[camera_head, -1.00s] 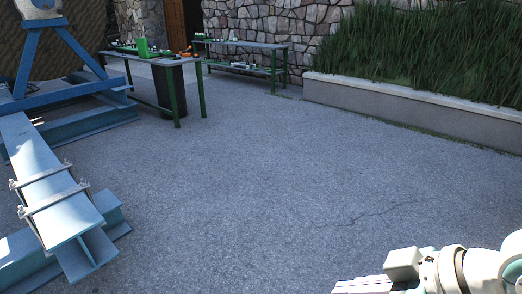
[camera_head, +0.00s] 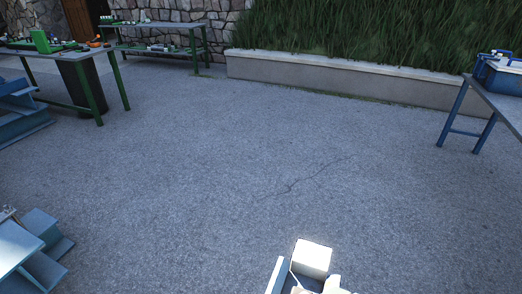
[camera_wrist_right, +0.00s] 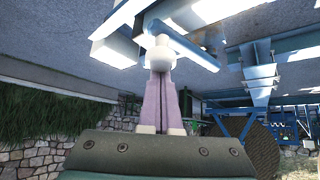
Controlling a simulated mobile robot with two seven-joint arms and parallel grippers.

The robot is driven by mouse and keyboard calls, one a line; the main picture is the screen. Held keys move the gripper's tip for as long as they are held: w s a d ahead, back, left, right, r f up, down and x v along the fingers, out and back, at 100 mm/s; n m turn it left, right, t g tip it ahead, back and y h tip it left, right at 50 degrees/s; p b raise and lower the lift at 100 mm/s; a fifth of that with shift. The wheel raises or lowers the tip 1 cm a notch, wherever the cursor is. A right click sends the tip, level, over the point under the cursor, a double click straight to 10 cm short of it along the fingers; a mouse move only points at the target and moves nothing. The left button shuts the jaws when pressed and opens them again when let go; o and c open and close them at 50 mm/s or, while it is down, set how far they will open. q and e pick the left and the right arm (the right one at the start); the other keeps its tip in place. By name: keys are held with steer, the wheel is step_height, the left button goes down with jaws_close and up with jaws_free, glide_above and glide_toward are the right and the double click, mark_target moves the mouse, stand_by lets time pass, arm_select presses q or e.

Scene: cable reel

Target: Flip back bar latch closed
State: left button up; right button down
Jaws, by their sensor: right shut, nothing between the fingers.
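My right gripper (camera_wrist_right: 163,65) is shut and empty in the right wrist view, its two pinkish fingers together and pointing up the picture. I cannot make out the back bar latch. My left gripper is not in view.
Green-legged workbenches (camera_head: 62,50) stand at the upper left, with a dark bin (camera_head: 85,88) under one. A blue table (camera_head: 500,105) with a blue-handled box (camera_head: 500,75) is at the right. A low planter wall (camera_head: 340,78) runs behind. The middle pavement is clear.

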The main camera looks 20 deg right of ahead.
steer(key=shift+s+a, duration=0.3)
steer(key=shift+s, duration=0.2)
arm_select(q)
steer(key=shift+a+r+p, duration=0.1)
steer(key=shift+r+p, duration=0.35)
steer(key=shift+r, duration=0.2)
arm_select(e)
steer(key=shift+s+a, duration=0.25)
steer(key=shift+s, duration=0.15)
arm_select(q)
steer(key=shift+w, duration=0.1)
